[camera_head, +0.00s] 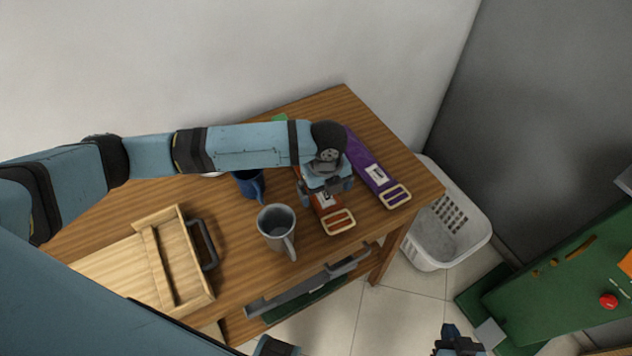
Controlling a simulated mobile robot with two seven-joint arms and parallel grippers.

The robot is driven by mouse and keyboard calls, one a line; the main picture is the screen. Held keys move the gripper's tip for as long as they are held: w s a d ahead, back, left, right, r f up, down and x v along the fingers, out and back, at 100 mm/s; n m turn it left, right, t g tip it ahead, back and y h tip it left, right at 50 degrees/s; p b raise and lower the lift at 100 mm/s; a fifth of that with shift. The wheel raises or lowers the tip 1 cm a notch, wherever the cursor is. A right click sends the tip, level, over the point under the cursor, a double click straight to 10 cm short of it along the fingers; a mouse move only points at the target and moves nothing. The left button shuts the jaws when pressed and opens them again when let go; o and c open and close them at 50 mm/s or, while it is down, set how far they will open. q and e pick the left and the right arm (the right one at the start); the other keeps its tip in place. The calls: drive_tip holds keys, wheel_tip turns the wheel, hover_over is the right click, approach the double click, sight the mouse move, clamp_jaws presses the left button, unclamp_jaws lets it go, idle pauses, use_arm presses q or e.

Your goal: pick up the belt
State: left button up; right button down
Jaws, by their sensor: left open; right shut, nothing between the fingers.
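A brown belt (338,220) lies on the wooden table with its tan buckle end toward the front edge. A purple belt (383,182) with a similar buckle end lies to its right. My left gripper (326,195) points down over the brown belt, its fingers open on either side of it or just above it. I cannot tell whether the fingers touch it. My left wrist and forearm hide the far part of the brown belt. My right gripper (457,342) is at the bottom edge, away from the table, shut and empty.
A grey mug (274,230) stands close left of the brown belt, with a blue mug (247,184) behind it. A wooden box with a dark handle (172,262) is at the left of the wooden table (350,103). A white basket (443,228) stands on the floor right. A green machine (560,290) is further right.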

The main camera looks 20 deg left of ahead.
sight(327, 201)
use_arm(q)
drive_tip(key=f, duration=0.5)
drive_tip(key=shift+w+d+f+p, duration=0.1)
drive_tip(key=shift+w+d+p, duration=0.15)
drive_tip(key=shift+p, duration=0.1)
drive_tip(key=c, duration=1.1)
